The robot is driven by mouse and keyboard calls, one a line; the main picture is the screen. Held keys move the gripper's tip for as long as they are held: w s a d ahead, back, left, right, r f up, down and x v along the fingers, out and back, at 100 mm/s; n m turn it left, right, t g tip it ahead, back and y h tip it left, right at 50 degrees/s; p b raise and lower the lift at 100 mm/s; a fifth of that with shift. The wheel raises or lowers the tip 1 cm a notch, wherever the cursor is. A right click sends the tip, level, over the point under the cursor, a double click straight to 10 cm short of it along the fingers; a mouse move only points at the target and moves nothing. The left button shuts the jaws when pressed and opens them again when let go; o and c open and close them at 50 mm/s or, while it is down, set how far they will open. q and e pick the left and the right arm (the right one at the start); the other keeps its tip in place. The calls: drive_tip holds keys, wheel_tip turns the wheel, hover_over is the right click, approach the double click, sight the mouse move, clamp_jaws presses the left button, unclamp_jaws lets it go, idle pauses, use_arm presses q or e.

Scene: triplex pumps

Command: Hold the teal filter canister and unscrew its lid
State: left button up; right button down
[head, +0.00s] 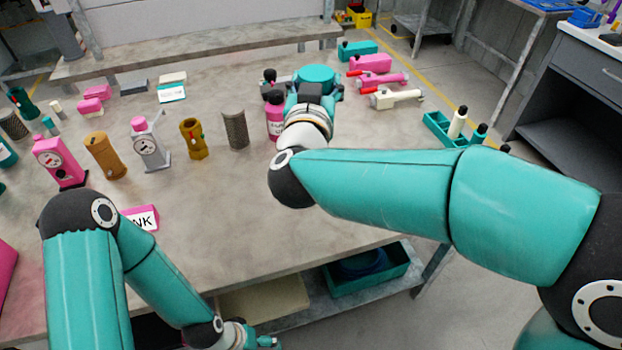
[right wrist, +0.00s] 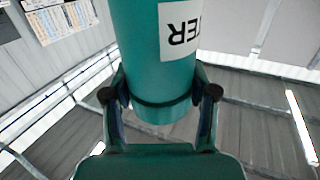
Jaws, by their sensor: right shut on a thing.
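The teal filter canister (right wrist: 160,65) is between the fingers of my right gripper (right wrist: 161,95), which is shut on it. Its white label, with upside-down letters reading "TER", shows in the right wrist view. In the head view a round teal top (head: 315,73) shows beyond my right wrist, and my right gripper (head: 312,92) is at it. I cannot tell the lid from the body there, and the canister's lower part is hidden by my arm. My left gripper (head: 262,342) is low at the bottom edge, in front of the table and far from the canister; its fingers are barely seen.
A pink bottle (head: 274,118) stands just left of my right wrist. A dark mesh cylinder (head: 235,130), a mustard part (head: 193,138) and gauges stand further left. Pink and cream tools (head: 396,97) lie to the right.

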wheel_tip(320, 180, down, 18)
drive_tip(key=b, duration=0.2)
drive_tip(key=shift+f, duration=0.2)
drive_tip(key=shift+f, duration=0.15)
drive_tip(key=shift+c, duration=1.7)
unclamp_jaws()
